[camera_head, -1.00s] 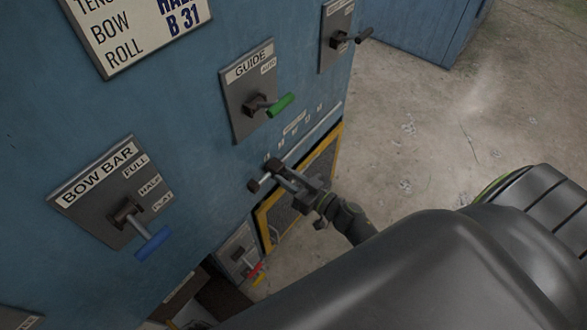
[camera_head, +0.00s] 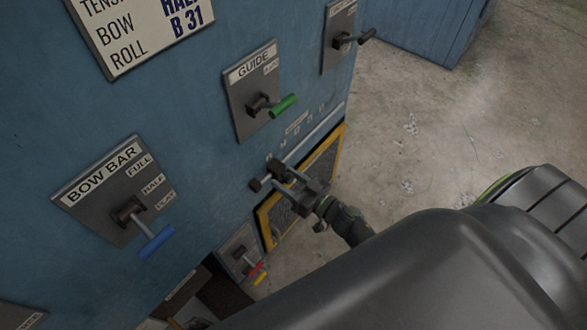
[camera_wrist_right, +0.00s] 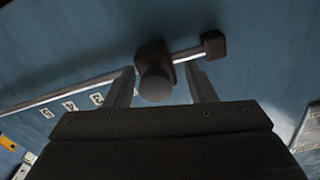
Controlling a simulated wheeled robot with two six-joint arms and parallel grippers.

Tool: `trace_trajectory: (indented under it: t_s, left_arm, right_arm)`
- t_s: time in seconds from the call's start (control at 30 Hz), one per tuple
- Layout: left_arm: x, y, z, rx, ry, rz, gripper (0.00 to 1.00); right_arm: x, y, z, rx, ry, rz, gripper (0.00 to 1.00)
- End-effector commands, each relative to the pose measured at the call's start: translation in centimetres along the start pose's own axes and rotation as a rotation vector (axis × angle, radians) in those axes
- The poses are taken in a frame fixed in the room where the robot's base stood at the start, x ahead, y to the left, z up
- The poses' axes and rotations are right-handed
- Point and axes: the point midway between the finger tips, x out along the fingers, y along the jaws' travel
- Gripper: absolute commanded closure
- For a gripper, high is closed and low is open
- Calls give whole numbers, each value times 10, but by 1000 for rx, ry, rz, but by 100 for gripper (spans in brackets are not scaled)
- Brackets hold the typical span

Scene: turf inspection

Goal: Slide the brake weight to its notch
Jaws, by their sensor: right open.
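The brake weight (camera_wrist_right: 152,62) is a dark block with a round grey knob (camera_wrist_right: 156,88) on a pale rail (camera_wrist_right: 70,92). It sits near the dark end block (camera_wrist_right: 213,44) of the rail. In the head view the weight (camera_head: 278,172) is on the blue cabinet's side, near the rail's lower left end. My right gripper (camera_head: 286,182) is open at the weight. In the wrist view its fingers (camera_wrist_right: 163,86) stand on either side of the knob; contact cannot be told. My left gripper is out of view.
Small lettered marks (camera_wrist_right: 70,106) run along the rail. The GUIDE lever (camera_head: 283,106) with a green handle is above, and the BOW BAR lever (camera_head: 156,241) with a blue handle is at left. A yellow-framed panel (camera_head: 265,226) lies below. Concrete floor (camera_head: 430,130) is open at right.

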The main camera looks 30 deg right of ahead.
Motion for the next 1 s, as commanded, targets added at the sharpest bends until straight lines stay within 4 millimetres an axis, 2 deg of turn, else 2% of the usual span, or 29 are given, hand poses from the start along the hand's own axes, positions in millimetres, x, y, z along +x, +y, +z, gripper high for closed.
trace_trajectory:
  t_s: [0.2,0.37,0.57,0.8,1.0]
  left_arm:
    - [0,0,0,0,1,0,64]
    - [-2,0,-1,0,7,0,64]
    - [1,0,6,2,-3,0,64]
    - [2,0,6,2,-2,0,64]
    - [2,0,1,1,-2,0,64]
  right_arm:
    - [-2,0,-1,-1,0,0,50]
    - [-22,1,0,-2,-2,1,50]
    - [-70,0,1,-1,-5,1,50]
    - [-128,0,2,1,-4,0,50]
    - [-161,0,2,0,-3,0,50]
